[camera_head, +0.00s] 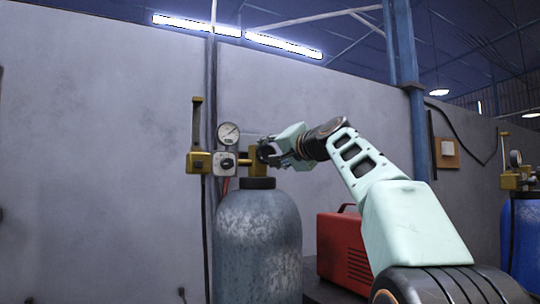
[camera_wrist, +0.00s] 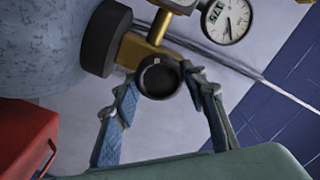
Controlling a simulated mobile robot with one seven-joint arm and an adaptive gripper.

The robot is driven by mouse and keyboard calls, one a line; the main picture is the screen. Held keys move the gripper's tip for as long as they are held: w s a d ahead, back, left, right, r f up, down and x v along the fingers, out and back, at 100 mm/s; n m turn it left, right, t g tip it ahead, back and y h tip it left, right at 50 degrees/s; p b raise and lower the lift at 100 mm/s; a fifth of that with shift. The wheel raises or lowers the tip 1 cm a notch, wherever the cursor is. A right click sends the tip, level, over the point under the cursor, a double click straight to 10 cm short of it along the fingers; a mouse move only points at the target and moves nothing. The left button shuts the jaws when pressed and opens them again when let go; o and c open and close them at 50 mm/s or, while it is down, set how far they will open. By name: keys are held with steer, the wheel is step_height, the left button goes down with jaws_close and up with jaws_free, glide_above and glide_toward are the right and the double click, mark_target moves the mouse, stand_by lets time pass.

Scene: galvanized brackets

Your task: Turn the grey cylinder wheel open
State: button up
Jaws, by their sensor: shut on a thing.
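The grey cylinder (camera_head: 257,240) stands upright in front of the wall, with a dark collar and a brass valve (camera_head: 254,166) on top. Its round dark wheel (camera_wrist: 159,79) faces the wrist camera, at the end of the brass valve body. My gripper (camera_head: 276,156) reaches the wheel from the right in the head view. In the wrist view its two fingers lie on either side of the wheel, shut on it. In the head view the gripper partly hides the wheel.
A pressure gauge (camera_head: 228,133) and brass regulator (camera_head: 198,163) sit left of the valve. A red machine (camera_head: 343,250) stands right of the cylinder, below my arm. A blue cylinder (camera_head: 525,240) stands at far right. A concrete wall (camera_head: 100,130) is behind.

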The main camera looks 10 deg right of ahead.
steer(key=o, duration=1.2)
steer(key=v, duration=1.2)
